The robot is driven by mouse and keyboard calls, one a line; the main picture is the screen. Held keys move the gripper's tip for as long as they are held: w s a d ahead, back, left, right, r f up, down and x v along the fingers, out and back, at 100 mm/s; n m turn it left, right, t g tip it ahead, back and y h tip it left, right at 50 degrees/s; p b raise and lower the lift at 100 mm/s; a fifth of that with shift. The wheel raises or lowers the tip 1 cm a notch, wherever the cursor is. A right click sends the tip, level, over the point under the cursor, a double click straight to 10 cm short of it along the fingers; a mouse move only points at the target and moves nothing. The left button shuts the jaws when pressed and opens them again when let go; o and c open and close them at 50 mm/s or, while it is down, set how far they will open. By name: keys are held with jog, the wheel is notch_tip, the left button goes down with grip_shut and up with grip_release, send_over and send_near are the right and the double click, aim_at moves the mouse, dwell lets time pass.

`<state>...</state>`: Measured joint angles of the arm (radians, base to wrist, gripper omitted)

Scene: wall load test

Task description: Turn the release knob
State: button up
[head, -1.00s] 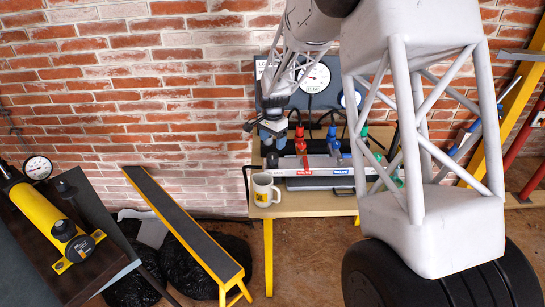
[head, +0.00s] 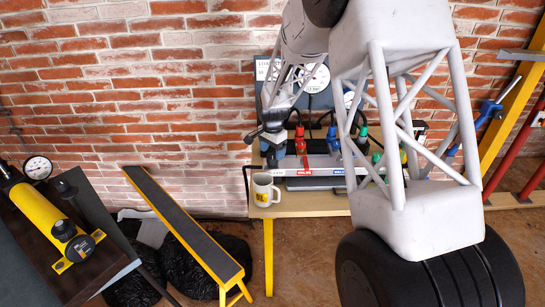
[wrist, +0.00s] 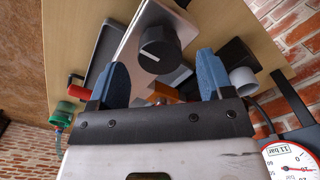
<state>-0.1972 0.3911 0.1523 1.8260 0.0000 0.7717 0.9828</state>
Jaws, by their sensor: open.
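The release knob (wrist: 160,48) is a black round knob with a white mark, on a pale metal bar (wrist: 135,45) in the wrist view. My gripper (wrist: 163,70) is open there, its two blue fingers on either side of the knob's line. The knob appears just beyond the fingertips; I cannot tell whether they touch. In the head view my gripper (head: 272,152) is over the left end of the bar (head: 317,168) on the bench, and it largely hides the knob.
Red (head: 300,143), blue (head: 332,142) and green (head: 362,138) handles stand along the bar to the right. A white mug (head: 264,190) stands on the bench's (head: 310,205) front left. A gauge (head: 318,79) is behind. A yellow-edged ramp (head: 190,230) is left.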

jog(key=shift+f, duration=1.45)
jog(key=shift+c, duration=0.2)
jog(key=c, duration=0.9)
